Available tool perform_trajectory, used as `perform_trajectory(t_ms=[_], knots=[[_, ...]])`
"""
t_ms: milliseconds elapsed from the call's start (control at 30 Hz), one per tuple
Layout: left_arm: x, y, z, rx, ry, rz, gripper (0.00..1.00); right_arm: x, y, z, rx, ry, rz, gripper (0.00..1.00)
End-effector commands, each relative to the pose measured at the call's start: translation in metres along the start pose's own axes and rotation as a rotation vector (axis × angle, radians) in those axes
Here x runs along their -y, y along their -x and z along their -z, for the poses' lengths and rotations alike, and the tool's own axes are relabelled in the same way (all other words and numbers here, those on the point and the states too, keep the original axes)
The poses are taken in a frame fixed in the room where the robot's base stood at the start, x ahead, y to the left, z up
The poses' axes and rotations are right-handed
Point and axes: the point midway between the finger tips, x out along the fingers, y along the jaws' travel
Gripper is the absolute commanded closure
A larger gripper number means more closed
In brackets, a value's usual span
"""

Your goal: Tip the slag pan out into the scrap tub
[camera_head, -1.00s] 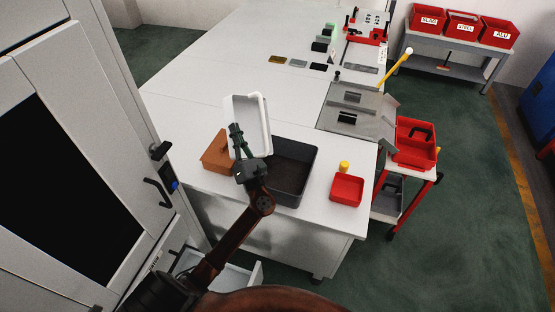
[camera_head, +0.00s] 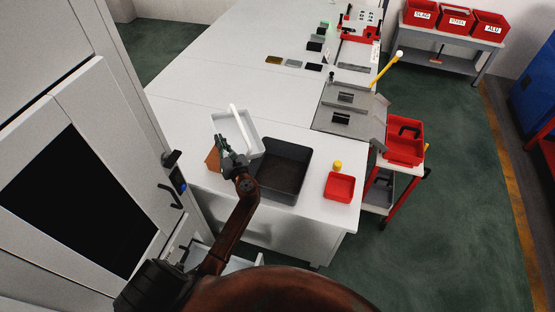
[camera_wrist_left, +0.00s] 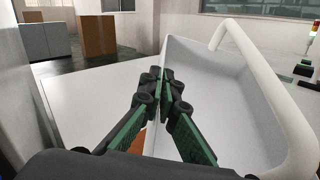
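My left gripper (camera_head: 224,147) is shut on the pan's near-left wall. In the left wrist view the fingertips (camera_wrist_left: 164,78) meet at the edge of the pan (camera_wrist_left: 216,92), which fills the right side. The scrap tub (camera_head: 264,190), a dark rectangular bin, stands on the bench to the right of the gripper. Its inside is dark, so its contents are unclear. My right gripper is not in view.
An orange-brown block (camera_head: 213,159) sits left of the tub, partly hidden by the pan. A small red tray (camera_head: 340,187) and a yellow-topped item (camera_head: 337,166) stand to the right. A cabinet (camera_head: 120,120) rises close on the left.

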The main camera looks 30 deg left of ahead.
Motion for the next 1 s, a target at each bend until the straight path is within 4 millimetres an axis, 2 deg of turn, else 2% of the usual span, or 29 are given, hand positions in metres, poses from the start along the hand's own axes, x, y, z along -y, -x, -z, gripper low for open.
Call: perform_trajectory(t_ms=[33, 500, 600, 800, 1000], knots=[[-0.002, -0.003, -0.005, -0.015, 0.012, 0.004, 1.00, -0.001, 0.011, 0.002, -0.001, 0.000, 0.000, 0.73], [-0.008, -0.025, 0.013, -0.175, 0.132, 0.053, 1.00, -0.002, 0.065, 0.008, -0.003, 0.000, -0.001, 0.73], [-0.007, -0.030, 0.024, -0.220, 0.164, 0.067, 1.00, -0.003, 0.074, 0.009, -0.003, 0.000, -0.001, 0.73], [-0.006, -0.037, 0.040, -0.284, 0.212, 0.086, 1.00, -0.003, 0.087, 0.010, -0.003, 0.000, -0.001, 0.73], [-0.006, -0.040, 0.049, -0.313, 0.235, 0.093, 1.00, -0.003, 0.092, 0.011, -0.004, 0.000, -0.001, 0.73]])
